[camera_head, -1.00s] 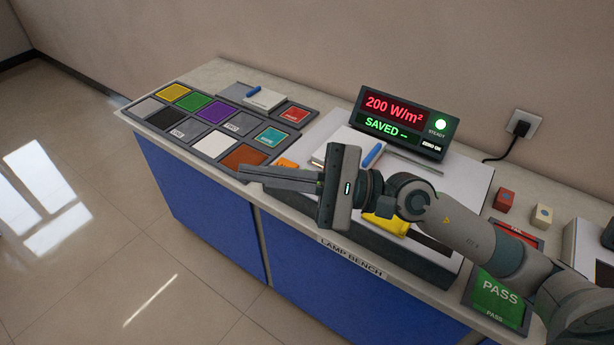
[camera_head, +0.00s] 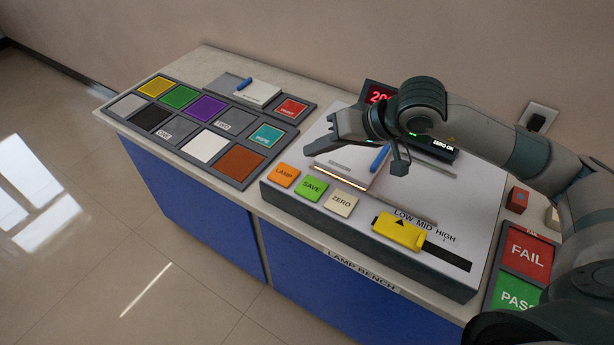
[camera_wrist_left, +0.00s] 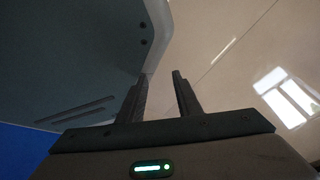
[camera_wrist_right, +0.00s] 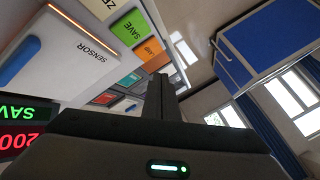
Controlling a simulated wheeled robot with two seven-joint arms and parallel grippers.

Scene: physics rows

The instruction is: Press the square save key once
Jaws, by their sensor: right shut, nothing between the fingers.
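The square green save key (camera_head: 312,189) sits on the front left of the lamp unit (camera_head: 340,229), between the orange lamp key (camera_head: 284,175) and the cream zero key (camera_head: 341,204). My right gripper (camera_head: 310,149) is shut and empty, up behind the row of keys and apart from them. The save key also shows in the right wrist view (camera_wrist_right: 128,30), above and left of the shut fingers (camera_wrist_right: 161,82). The display (camera_head: 377,95) is mostly hidden behind my right arm. My left gripper (camera_wrist_left: 161,75) shows only in its own wrist view, fingers apart and empty.
A yellow slider (camera_head: 400,232) points near LOW on the unit. A tray of coloured tiles (camera_head: 185,127) is at left. Red FAIL (camera_head: 527,254) and green PASS (camera_head: 515,295) pads are at right.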

